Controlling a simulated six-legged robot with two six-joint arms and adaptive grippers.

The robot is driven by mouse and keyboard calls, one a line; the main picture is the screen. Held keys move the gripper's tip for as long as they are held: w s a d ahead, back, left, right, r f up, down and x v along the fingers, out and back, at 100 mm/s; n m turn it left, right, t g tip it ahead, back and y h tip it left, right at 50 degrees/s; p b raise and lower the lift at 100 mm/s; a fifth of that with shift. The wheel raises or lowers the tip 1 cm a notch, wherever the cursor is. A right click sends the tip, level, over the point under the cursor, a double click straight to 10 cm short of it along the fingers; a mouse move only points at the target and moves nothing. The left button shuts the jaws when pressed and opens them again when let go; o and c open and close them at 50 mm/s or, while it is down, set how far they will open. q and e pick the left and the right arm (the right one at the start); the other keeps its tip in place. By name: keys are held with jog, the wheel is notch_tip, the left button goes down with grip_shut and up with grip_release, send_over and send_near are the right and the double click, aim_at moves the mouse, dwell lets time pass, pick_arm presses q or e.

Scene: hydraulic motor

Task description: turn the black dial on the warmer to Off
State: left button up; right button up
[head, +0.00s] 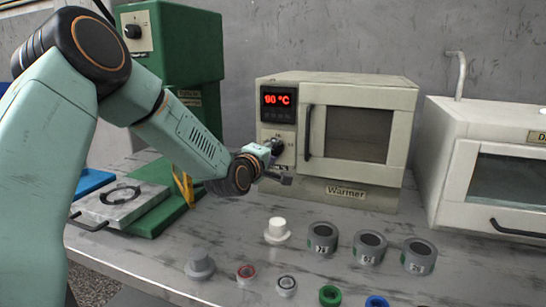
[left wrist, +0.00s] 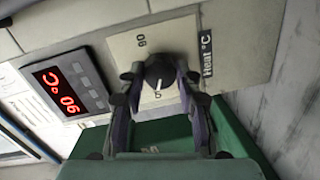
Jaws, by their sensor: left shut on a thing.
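The warmer (head: 345,85) is a cream box oven at the back centre. Its red display (head: 278,100) reads about 90 °C, and it also shows in the left wrist view (left wrist: 68,87). The black dial (head: 278,146) is on the front panel below the display. My left gripper (head: 276,160) is at the panel. In the left wrist view its two fingers lie on either side of the dial (left wrist: 160,70), shut on it. The dial's white pointer line faces down in that turned view, away from the "90" mark. The mark near the pointer is partly hidden. My right gripper is not in view.
A green machine (head: 190,60) stands behind my left arm. A second cream oven (head: 490,125) stands at the right. Grey weights (head: 323,238), a white knob-like piece (head: 277,231) and several small coloured rings lie on the bench in front. The warmer door (head: 355,135) is closed.

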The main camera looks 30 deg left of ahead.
pick_arm(q)
jog(key=shift+r+n, duration=0.1)
jog(key=shift+n, duration=0.2)
dwell(0.4)
jog(key=o, duration=1.2)
jog(key=shift+c, duration=0.2)
jog(key=shift+s, duration=0.1)
jog(key=s+d, duration=0.1)
jog(key=s, duration=1)
jog(key=shift+s+d+r, duration=0.3)
jog(key=shift+d, duration=0.1)
